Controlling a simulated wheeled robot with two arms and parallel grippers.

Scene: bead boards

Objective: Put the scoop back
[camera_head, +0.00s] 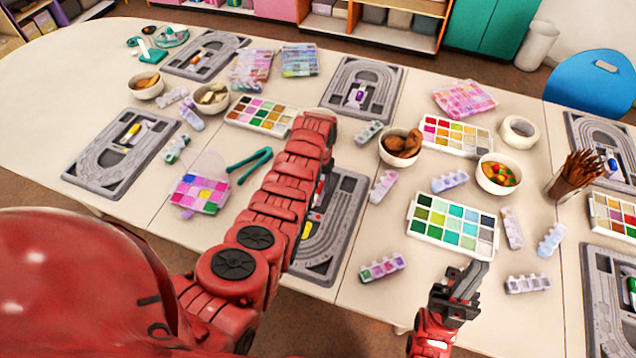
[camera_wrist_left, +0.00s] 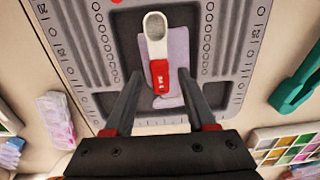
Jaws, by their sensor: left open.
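The scoop (camera_wrist_left: 160,78), with a red handle and a pale round-ended bowl, shows in the left wrist view. It lies over a lilac patch in the middle of a grey bead board (camera_wrist_left: 105,45). My left gripper (camera_wrist_left: 159,74) is open, its two fingers on either side of the red handle with nothing visibly held. In the head view, my left arm hides most of this board (camera_head: 342,215), and the left gripper and scoop cannot be made out there. My right gripper (camera_head: 460,288) is at the lower right, near the front table edge; its jaw state is unclear.
A paint-like color tray (camera_head: 411,232) stands close to my right gripper. Green tongs (camera_head: 250,163) and a pink-purple bead box (camera_head: 200,195) lie left of my left arm. Bowls, bead strips and other boards (camera_head: 122,152) crowd the table. Brown sticks fill a cup (camera_head: 562,186).

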